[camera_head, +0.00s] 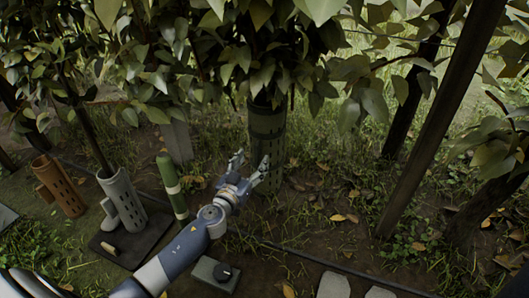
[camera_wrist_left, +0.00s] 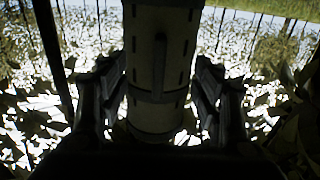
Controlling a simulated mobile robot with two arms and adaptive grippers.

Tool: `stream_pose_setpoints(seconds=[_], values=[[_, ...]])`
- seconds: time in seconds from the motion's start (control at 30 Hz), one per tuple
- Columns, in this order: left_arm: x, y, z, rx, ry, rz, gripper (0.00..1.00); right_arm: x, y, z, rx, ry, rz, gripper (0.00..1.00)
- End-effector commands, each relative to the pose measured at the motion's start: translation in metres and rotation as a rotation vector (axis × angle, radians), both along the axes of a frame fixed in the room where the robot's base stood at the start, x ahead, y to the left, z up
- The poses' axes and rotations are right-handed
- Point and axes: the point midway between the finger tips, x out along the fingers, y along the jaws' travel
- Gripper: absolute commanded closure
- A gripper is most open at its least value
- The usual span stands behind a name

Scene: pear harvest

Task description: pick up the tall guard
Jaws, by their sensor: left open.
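A tall dark green guard (camera_head: 268,130), a slotted cylinder, stands upright under the leaves at the middle of the head view. Its top is partly covered by foliage. My left gripper (camera_head: 250,165) is open at the guard's near side, and its fingers partly hide the guard's lower part. In the left wrist view the slotted cylinder (camera_wrist_left: 160,55) stands between the two open fingers (camera_wrist_left: 160,95), with a band across its lower part. I cannot tell whether the fingers touch it. My right gripper is not in view.
A brown slotted guard (camera_head: 62,190) and a grey one (camera_head: 124,200) stand at the left, by a dark tray (camera_head: 128,255). A green tube with a pale band (camera_head: 170,185) leans near my left arm. A small grey box (camera_head: 216,274) lies in front. Trunks (camera_head: 440,120) stand at right.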

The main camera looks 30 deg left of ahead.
Motion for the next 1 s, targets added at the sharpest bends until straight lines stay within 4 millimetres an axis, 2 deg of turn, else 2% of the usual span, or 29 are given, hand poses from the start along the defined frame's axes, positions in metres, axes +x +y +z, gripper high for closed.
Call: stream_pose_setpoints(seconds=[0.1,0.3,0.67,0.9,0.93,1.0], values=[[0.017,0.001,0.004,0.006,-0.004,-0.001,0.40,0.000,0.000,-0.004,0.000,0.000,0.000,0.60],[0.038,0.001,0.003,0.003,-0.002,0.000,0.40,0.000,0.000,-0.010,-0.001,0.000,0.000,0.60],[0.043,0.002,0.004,0.001,0.000,0.000,0.40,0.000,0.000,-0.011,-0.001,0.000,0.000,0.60],[0.043,0.002,0.004,0.001,0.000,0.000,0.94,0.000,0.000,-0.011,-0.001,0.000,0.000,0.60],[0.043,0.002,0.003,0.001,0.000,0.000,1.00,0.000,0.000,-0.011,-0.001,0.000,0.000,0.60],[0.043,0.002,0.003,0.001,0.000,0.000,1.00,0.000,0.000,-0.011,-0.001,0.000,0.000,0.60]])
